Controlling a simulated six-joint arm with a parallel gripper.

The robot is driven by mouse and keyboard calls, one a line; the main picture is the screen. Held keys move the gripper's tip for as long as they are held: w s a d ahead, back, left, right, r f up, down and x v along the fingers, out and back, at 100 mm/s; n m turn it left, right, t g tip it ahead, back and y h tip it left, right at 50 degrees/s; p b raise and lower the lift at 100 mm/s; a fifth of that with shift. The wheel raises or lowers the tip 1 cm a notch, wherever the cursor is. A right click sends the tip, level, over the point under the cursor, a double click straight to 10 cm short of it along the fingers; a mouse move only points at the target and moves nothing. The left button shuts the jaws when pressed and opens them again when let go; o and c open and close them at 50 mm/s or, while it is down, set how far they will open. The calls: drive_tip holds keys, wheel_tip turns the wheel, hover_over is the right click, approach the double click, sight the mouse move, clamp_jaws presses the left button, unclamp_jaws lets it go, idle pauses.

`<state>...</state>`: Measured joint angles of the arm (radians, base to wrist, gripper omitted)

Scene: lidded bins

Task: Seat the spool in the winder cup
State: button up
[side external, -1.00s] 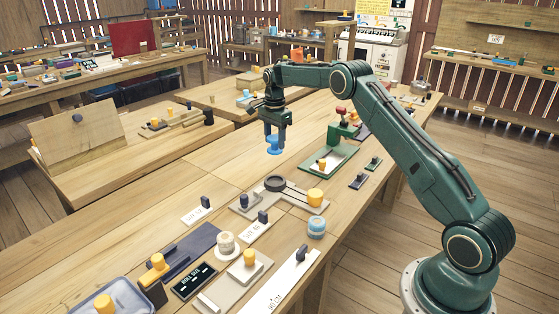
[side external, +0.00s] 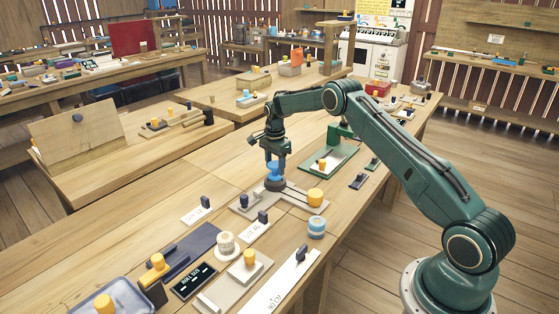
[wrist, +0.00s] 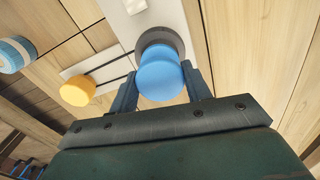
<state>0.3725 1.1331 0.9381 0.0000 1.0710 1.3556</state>
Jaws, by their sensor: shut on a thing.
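My gripper (side external: 275,166) is shut on the blue spool (side external: 274,175), which hangs upright between the fingers. The spool is low over the dark round winder cup (side external: 273,186), which stands on a pale grey base. In the wrist view the blue spool (wrist: 160,82) sits between my fingertips and covers much of the dark cup (wrist: 160,37). The cup's rim shows past the spool's far edge, so the two look offset in that view. I cannot tell whether the spool's underside touches the cup.
Two dark rods run from the cup towards a yellow knob (side external: 315,196) on the winder base. A blue-and-white roll (side external: 317,228) stands to the right of the base. A green-framed tray (side external: 331,160) lies behind.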

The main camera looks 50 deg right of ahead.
sight(275, 164)
drive_tip(key=shift+f, duration=1.2)
drive_tip(key=shift+f, duration=0.1)
drive_tip(key=o, duration=1)
wheel_tip(275, 164, up, 12)
drive_tip(key=shift+r, duration=0.1)
drive_tip(key=shift+r, duration=0.1)
